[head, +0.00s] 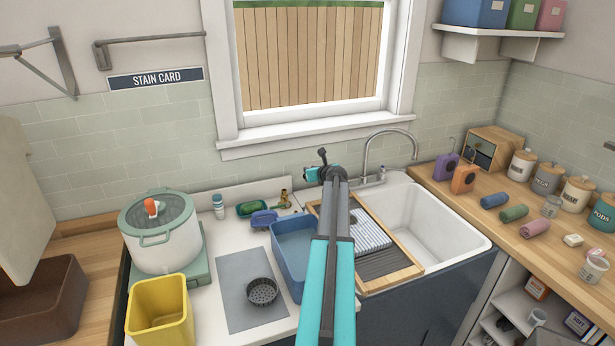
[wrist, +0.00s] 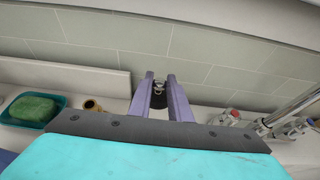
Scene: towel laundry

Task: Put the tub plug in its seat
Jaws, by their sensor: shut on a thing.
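My gripper (wrist: 160,80) is shut on a small dark plug with a metal ring (wrist: 158,98), seen between its two purple fingers in the wrist view. In the head view my gripper (head: 322,158) is at the far end of the arm, raised in front of the tiled wall below the window, left of the faucet. The white sink tub (head: 436,226) is to the right of the arm. The plug's seat does not show; the tub's left part is covered by a wooden-framed washboard (head: 410,272) with a striped cloth on it.
A chrome faucet (head: 391,134) stands behind the tub. Left of the arm are a blue basin (head: 283,237), a dark strainer (head: 262,291) on a grey mat, a yellow bin (head: 160,312) and a lidded pot (head: 162,241). A green sponge dish (wrist: 34,110) sits by the wall.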

